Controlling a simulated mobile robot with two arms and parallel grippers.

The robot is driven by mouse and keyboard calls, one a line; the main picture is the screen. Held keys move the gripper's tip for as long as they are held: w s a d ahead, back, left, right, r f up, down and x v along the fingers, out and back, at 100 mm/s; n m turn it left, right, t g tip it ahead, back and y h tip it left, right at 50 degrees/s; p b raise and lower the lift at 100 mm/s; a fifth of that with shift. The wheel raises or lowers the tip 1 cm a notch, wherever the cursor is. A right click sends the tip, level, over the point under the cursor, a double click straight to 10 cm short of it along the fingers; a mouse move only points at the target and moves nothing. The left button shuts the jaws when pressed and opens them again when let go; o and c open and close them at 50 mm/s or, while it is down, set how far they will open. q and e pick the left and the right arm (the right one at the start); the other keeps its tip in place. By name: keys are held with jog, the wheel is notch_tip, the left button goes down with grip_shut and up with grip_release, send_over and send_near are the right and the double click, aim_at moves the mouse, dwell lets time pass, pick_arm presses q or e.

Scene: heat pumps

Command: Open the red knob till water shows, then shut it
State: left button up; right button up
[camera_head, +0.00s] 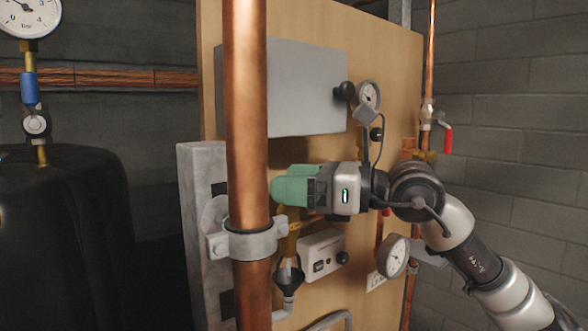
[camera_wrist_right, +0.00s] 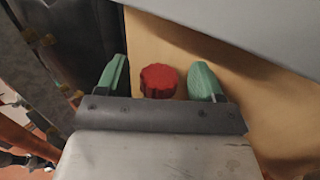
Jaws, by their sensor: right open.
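The red knob (camera_wrist_right: 158,81) shows in the right wrist view, a round fluted cap between the two green fingers and a little beyond the gripper body. My right gripper (camera_wrist_right: 159,78) is open, with a finger on each side of the knob and a visible gap to each. In the head view my right gripper (camera_head: 283,187) reaches in from the right, its green fingertips close behind the big copper pipe. The knob is hidden there. A brass fitting (camera_head: 291,240) and a dark funnel (camera_head: 290,272) show below the gripper. I see no water. My left gripper is not in view.
The thick vertical copper pipe (camera_head: 246,120) with its grey clamp (camera_head: 246,242) stands in front of the wooden panel (camera_head: 398,60). A grey box (camera_head: 300,90) sits above the gripper. Gauges (camera_head: 394,256) and a small switch box (camera_head: 322,256) are nearby.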

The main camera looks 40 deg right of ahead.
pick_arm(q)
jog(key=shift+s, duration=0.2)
pick_arm(e)
jog(key=shift+a, duration=0.1)
jog(key=c, duration=0.9)
jog(key=shift+w+f+n+g+y, duration=0.1)
jog(key=shift+n+g+y, duration=0.4)
jog(key=shift+y, duration=0.1)
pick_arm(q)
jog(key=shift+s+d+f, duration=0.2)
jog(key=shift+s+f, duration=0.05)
pick_arm(e)
jog(key=shift+n+g+y, duration=1.1)
jog(key=shift+g, duration=0.3)
jog(key=o, duration=0.9)
